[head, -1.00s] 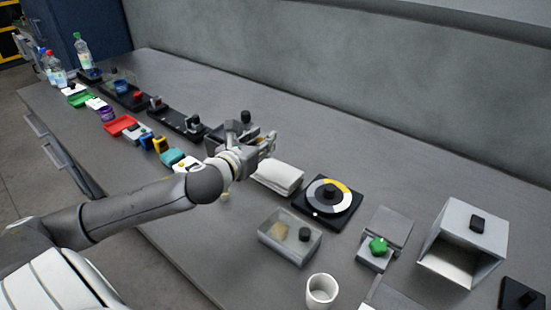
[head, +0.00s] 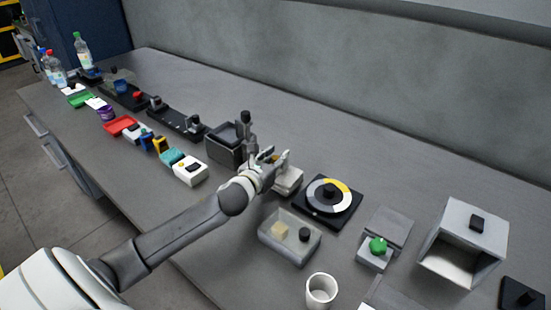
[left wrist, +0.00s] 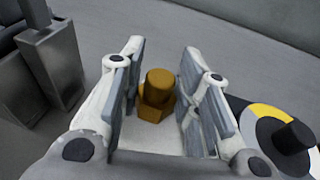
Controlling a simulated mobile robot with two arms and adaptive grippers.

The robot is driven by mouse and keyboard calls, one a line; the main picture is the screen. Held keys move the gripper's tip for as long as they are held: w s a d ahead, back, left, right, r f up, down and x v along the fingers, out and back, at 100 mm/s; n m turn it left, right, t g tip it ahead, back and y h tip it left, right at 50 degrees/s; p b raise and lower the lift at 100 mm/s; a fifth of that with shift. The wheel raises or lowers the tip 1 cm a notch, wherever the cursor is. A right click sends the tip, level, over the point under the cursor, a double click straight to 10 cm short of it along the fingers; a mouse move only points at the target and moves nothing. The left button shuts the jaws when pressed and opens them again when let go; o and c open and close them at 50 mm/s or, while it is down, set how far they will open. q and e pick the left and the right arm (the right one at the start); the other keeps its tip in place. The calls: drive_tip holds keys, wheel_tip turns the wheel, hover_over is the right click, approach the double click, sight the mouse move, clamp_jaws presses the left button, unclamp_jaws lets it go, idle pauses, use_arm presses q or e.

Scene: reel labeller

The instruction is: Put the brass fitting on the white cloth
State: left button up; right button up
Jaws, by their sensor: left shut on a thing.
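The brass fitting (left wrist: 157,92) is a golden piece with a round top on a wider base. The white cloth (head: 289,183) is a folded pad, partly hidden behind my left gripper (head: 277,160) in the head view. A white surface, likely the cloth (left wrist: 150,140), shows just below the fitting in the wrist view. I cannot tell whether the fitting touches it. My right gripper is not in view.
A round dial on a black base (head: 329,199) stands right of the cloth. A clear bin (head: 283,247) lies in front. A dark open box (head: 224,150) is close on the left. A white cup (head: 320,291) stands near the front edge. The bench behind is clear.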

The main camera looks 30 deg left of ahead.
use_arm(q)
drive_tip(key=shift+f, duration=0.1)
drive_tip(key=o, duration=1)
drive_tip(key=shift+o, duration=0.2)
drive_tip(key=shift+r, duration=0.2)
drive_tip(key=shift+s, duration=0.3)
drive_tip(key=v, duration=1.1)
drive_tip(key=shift+s+b, duration=0.2)
drive_tip(key=shift+b, duration=0.2)
